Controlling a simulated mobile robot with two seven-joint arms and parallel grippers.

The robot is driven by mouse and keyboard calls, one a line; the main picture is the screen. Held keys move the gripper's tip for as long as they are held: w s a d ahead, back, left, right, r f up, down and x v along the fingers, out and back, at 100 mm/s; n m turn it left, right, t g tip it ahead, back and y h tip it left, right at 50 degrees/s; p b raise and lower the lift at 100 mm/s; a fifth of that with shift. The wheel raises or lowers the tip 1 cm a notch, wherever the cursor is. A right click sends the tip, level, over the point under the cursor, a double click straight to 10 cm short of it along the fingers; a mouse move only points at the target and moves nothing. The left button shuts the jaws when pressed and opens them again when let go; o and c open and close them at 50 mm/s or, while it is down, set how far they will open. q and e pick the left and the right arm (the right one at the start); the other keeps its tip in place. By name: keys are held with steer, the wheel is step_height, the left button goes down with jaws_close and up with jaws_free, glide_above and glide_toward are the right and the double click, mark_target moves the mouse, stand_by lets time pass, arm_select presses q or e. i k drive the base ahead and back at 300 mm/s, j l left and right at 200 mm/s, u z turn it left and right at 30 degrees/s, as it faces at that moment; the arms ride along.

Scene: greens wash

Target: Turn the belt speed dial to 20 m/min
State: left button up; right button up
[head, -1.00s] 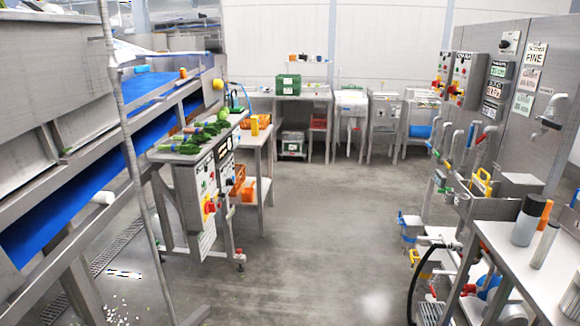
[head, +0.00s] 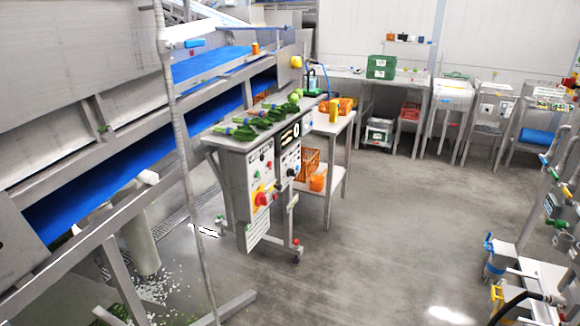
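A grey control cabinet (head: 238,180) stands on legs left of the picture's middle, beside the conveyor. Its right panel has a small black display (head: 296,129) that seems to read 0, with a small black dial (head: 291,172) below it. The dial's scale and pointer are too small to read. The left panel has a red and yellow switch (head: 262,197) and small coloured buttons. Blue conveyor belts (head: 110,180) run behind the cabinet. Neither of my grippers is in view.
Leafy greens (head: 258,122) lie on the cabinet's top. A side table (head: 335,123) with orange crates stands just behind it. White bits (head: 158,288) lie on the floor under the conveyor. The grey floor (head: 390,230) right of the cabinet is clear. Pipes and valves stand at the right edge.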

mark_target(290, 172)
steer(key=i+l+u, duration=0.2)
steer(key=l, duration=0.15)
steer(key=u, duration=0.3)
steer(key=i+l+u, duration=0.5)
steer(key=l+u, duration=0.25)
steer(key=i+l+u, duration=0.1)
steer(key=l, duration=0.25)
steer(key=i+l+u, duration=0.15)
steer(key=i+l, duration=0.3)
steer(key=l, duration=0.25)
steer(key=i+l, duration=0.15)
steer(key=l, duration=0.3)
steer(key=i+l, duration=0.1)
steer(key=l, duration=0.3)
steer(key=i+l, duration=0.15)
steer(key=l, duration=0.25)
